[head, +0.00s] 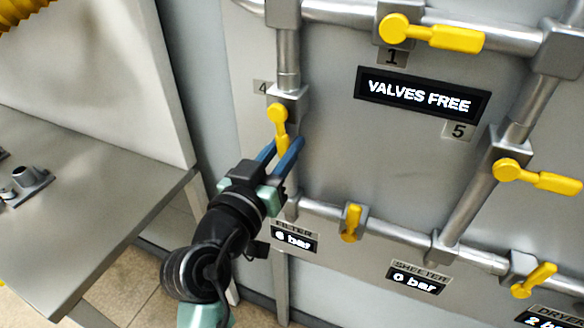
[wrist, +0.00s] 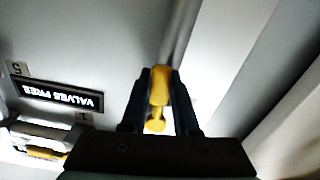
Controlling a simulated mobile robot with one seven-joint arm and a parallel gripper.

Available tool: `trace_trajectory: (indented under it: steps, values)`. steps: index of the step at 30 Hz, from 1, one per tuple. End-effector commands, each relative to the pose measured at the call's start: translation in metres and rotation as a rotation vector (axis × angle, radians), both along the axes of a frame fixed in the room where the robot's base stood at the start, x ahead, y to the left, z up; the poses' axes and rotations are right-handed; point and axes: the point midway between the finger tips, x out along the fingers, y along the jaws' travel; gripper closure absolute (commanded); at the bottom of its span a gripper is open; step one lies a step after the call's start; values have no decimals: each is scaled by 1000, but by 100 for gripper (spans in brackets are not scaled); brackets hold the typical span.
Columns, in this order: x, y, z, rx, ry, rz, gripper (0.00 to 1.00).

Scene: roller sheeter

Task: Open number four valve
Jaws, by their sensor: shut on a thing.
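The number four valve's yellow handle (head: 278,117) is on the left vertical pipe, beside the small "4" label (head: 262,87). The handle hangs down from its round hub, roughly in line with the pipe. My gripper (head: 288,146) reaches up from below, and its blue fingers are shut on the lower part of the handle. In the wrist view, the yellow handle (wrist: 160,85) lies between the two dark fingers of my gripper (wrist: 160,75). The fingers hide part of the handle's lower end in the head view.
Other yellow valves sit at label 1 (head: 432,34), near label 5 (head: 538,176), and on the lower pipe (head: 350,222). A display (head: 422,94) reads "VALVES FREE". The filter display (head: 294,238) reads 6 bar; the sheeter display (head: 415,278) reads 0 bar. A metal table (head: 80,215) stands left.

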Motion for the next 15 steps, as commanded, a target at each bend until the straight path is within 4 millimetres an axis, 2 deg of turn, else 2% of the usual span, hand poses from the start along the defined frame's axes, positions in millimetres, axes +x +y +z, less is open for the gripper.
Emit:
trace_trajectory:
  steps: [1, 15]
  values:
    - [1, 3, -6, 29, -9, 1, 100]
    - [3, 10, -2, 156, -47, 0, 100]
